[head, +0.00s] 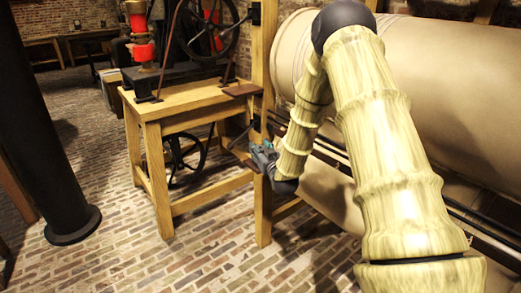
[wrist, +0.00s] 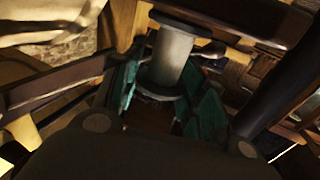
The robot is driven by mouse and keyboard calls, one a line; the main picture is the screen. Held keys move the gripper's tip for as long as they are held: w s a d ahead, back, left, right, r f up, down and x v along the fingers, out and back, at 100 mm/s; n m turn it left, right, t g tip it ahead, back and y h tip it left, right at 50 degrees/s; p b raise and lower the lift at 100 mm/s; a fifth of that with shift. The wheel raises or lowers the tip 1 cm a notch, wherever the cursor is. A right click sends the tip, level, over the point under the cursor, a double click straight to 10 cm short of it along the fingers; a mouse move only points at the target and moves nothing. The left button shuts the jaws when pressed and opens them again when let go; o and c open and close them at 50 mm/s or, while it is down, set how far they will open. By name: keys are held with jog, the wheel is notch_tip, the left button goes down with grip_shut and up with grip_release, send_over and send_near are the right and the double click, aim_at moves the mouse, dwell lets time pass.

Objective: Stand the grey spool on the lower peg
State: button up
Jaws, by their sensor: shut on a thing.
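The grey spool (wrist: 172,55) has a pale grey barrel between two dark flanges. My gripper (wrist: 166,98) has its teal fingers on either side of the spool's lower part and is shut on it. The spool looks tilted in the wrist view. In the head view my gripper (head: 262,158) is low in front of the wooden post (head: 263,200), and I cannot make out the spool there. Small dark fittings show on the post, one of them a bracket (head: 256,122) above my gripper. I cannot tell which part is the lower peg.
A wooden workbench (head: 190,98) with a machine and flywheel stands left of the post. A large tan cylinder (head: 440,80) and dark rails are at the right. A black column (head: 55,150) stands at the left. The brick floor (head: 150,265) in front is clear.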

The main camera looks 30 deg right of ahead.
jog(key=shift+f, duration=0.15)
jog(key=o, duration=0.9)
jog(key=v, duration=1.2)
jog(key=s+a+f+g+y, duration=0.1)
jog(key=s+a+f+g, duration=0.2)
jog(key=s+a+f, duration=0.35)
jog(key=s+a+f+n+g+y, duration=0.1)
jog(key=s+a+f+g, duration=0.2)
jog(key=f, duration=0.7)
jog(key=s+a+f+g+y, duration=0.1)
jog(key=s+a+f+g, duration=0.3)
jog(key=f, duration=0.5)
jog(key=s+a+f+g, duration=0.2)
jog(key=s+a+f, duration=0.2)
jog(key=s, duration=0.5)
jog(key=s+a+f+g, duration=0.3)
jog(key=s+a, duration=0.1)
jog(key=s, duration=0.5)
jog(key=s+a+f+n+g+y, duration=0.1)
jog(key=s+a+f, duration=0.3)
jog(key=s, duration=0.5)
jog(key=shift+s+f+g+p, duration=0.3)
jog(key=shift+f+g+p, duration=0.05)
jog(key=shift+g, duration=0.45)
